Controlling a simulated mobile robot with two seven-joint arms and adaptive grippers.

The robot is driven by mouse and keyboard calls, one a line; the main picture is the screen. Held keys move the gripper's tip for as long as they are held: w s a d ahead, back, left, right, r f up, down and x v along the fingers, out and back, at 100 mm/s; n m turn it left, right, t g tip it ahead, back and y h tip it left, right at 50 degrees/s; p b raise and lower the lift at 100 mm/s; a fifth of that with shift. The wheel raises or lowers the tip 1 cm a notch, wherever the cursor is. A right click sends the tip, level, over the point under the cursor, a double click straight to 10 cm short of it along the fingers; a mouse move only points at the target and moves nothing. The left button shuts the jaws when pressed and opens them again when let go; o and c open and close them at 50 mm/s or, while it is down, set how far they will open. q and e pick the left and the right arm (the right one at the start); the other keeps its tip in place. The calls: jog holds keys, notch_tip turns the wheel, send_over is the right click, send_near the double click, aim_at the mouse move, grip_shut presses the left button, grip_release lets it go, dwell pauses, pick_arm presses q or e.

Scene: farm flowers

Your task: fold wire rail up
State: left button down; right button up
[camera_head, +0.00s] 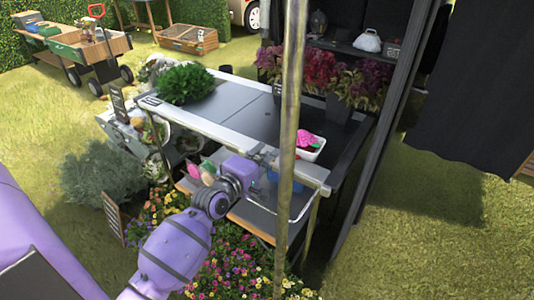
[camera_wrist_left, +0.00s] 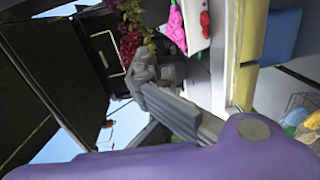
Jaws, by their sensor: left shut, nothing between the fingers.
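A thin pale wire rail (camera_head: 308,208) shows as a faint outline below the front edge of the table (camera_head: 228,128), at its right end. A tan pole in front hides part of this area. My left gripper (camera_head: 268,157) is at the table's front edge, left of the pole and above the rail. It is shut and empty; its grey fingers also show in the wrist view (camera_wrist_left: 150,85). I cannot tell whether it touches the rail. My right gripper is not in view.
The tan pole (camera_head: 289,120) rises close in front. Flowers (camera_head: 235,265) grow below. The table's middle is clear.

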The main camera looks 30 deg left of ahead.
pick_arm(q)
jog(key=c, duration=2.5)
grip_release()
jog(key=o, duration=0.6)
jog(key=s+a+r, duration=0.1)
jog(key=s, duration=1.1)
jog(key=shift+c, duration=0.4)
